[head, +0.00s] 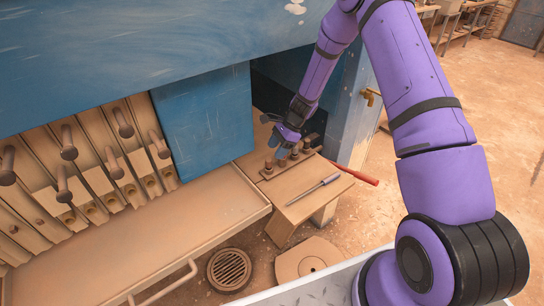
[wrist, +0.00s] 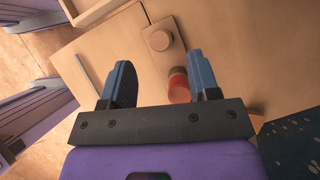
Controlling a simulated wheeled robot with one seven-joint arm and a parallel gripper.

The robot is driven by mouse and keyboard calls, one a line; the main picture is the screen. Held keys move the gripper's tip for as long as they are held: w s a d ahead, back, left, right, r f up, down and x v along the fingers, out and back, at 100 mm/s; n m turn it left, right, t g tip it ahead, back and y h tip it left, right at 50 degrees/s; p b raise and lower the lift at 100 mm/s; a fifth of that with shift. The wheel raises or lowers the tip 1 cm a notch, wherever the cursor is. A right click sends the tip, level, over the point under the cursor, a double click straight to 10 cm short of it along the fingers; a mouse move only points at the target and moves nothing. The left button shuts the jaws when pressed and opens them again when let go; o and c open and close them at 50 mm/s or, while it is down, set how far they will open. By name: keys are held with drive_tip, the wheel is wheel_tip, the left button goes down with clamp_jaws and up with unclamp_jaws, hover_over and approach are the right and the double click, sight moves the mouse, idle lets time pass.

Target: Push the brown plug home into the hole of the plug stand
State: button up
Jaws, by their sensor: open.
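The plug stand (head: 270,176) is a low tan strip on the small side table in the head view, with several short upright pieces on it. In the wrist view the stand (wrist: 177,53) carries a round brown piece (wrist: 158,40), which looks like the brown plug, just beyond my fingertips. How deep it sits cannot be told. An orange-red cylinder (wrist: 179,86) stands inside my right-hand finger, partly hidden by the gripper's bar. My gripper (head: 279,149) points down over the stand. Its blue fingers (wrist: 158,60) are apart, with nothing clasped between them.
A blue panel (head: 205,118) stands left, a blue post (head: 352,118) right. A long tray (head: 160,228) lies in front of the press.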

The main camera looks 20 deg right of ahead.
drive_tip(key=v, duration=0.6)
idle(0.4)
